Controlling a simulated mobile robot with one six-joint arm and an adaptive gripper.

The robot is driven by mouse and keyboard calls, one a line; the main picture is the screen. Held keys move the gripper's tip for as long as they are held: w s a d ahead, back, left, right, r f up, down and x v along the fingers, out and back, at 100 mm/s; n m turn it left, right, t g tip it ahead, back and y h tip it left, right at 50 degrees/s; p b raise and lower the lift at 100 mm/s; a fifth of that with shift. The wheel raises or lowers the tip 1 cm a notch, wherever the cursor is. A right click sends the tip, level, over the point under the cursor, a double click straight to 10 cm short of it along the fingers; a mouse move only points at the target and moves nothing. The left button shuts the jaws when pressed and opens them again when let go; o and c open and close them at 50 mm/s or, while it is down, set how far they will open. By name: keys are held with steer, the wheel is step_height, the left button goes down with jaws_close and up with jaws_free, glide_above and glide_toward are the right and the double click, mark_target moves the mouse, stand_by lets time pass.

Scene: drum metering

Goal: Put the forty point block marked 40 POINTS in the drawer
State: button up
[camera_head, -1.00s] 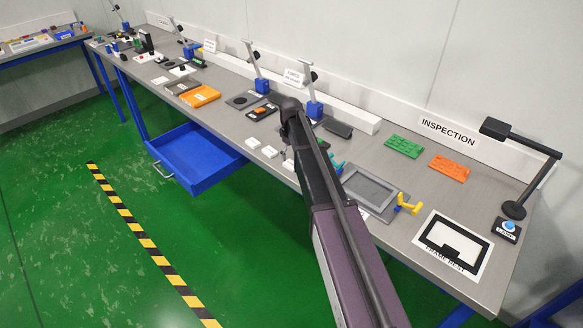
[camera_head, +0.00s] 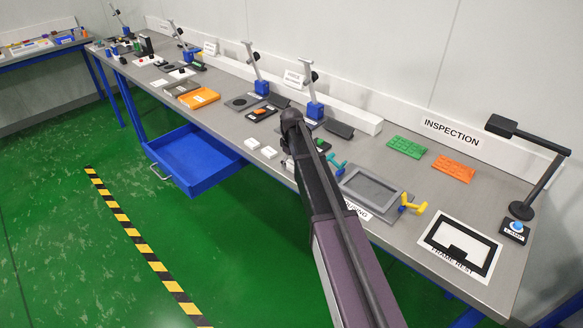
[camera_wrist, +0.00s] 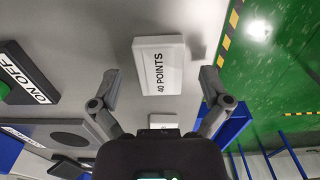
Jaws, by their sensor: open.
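The white block marked 40 POINTS (camera_wrist: 158,65) lies on the grey bench top in the wrist view. My gripper (camera_wrist: 158,88) is open, its two fingers spread to either side of the block's near end in the picture, with nothing held. In the head view my arm hides the gripper, and block markings are too small to read there. The blue drawer (camera_head: 192,158) is pulled out below the bench's front edge and looks empty. Part of it shows at the lower right of the wrist view (camera_wrist: 232,124).
Two white blocks (camera_head: 253,143) (camera_head: 269,152) show near the bench's front edge. An ON OFF label (camera_wrist: 25,72) is at left. A grey tray (camera_head: 370,188) stands right of my arm.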

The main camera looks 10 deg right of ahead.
mark_target(291, 164)
steer(key=c, duration=1.2)
steer(key=shift+o, duration=0.2)
steer(key=shift+r, duration=0.15)
step_height(291, 164, up, 3)
steer(key=p, duration=0.3)
steer(key=shift+r+p, duration=0.15)
steer(key=shift+p, duration=0.15)
steer(key=s+r+p, duration=0.1)
steer(key=s, duration=1.5)
steer(key=shift+a+r, duration=0.15)
steer(key=shift+r, duration=0.05)
